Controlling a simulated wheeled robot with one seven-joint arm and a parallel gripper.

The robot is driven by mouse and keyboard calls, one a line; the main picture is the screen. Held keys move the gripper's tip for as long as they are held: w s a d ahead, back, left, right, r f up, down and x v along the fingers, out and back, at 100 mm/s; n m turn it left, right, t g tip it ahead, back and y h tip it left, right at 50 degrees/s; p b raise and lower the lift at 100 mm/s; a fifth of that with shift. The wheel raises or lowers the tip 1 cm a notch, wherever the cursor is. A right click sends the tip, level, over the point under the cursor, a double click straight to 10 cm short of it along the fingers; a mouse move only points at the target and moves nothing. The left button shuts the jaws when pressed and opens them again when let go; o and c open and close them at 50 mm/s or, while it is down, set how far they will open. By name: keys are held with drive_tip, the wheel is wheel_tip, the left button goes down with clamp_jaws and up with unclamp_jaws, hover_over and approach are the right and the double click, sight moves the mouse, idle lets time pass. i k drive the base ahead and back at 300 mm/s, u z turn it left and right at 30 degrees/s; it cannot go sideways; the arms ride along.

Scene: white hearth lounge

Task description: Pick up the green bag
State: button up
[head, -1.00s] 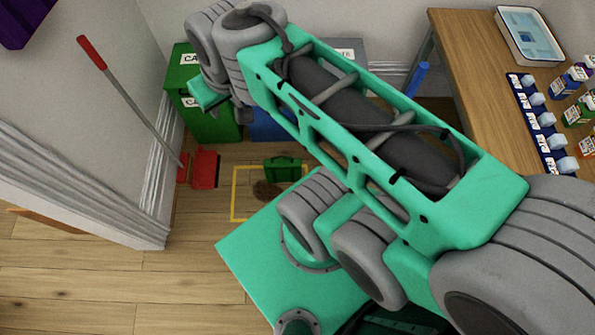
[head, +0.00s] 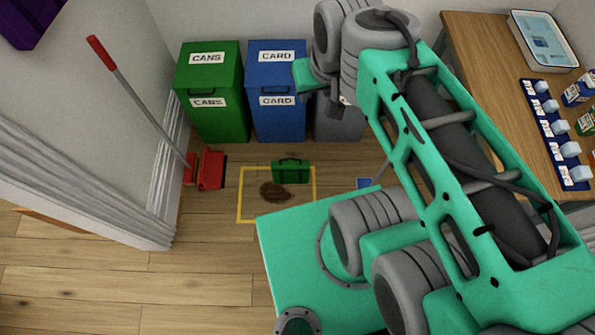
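The green bag (head: 291,172) is a small, dark green case with a handle on top. It stands upright on the wooden floor, at the back edge of a yellow taped outline, beside a brown patch. It is in plain view, just beyond the far edge of my teal base. My arm rises from the lower right and crosses the right half of the head view, with its upper joint well above and to the right of the bag. My gripper cannot be made out; the arm hides that area. Nothing touches the bag that I can see.
A yellow outline (head: 239,208) surrounds the brown patch (head: 275,193). Green (head: 213,115) and blue (head: 277,120) bins stand behind. A red dustpan (head: 211,168) and long red-handled pole (head: 140,100) are left. A wooden table (head: 480,60) is right. Floor at lower left is clear.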

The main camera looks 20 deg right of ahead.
sight(288, 170)
drive_tip(key=u, duration=1.1)
drive_tip(key=k, duration=0.5)
drive_tip(key=u, duration=0.65)
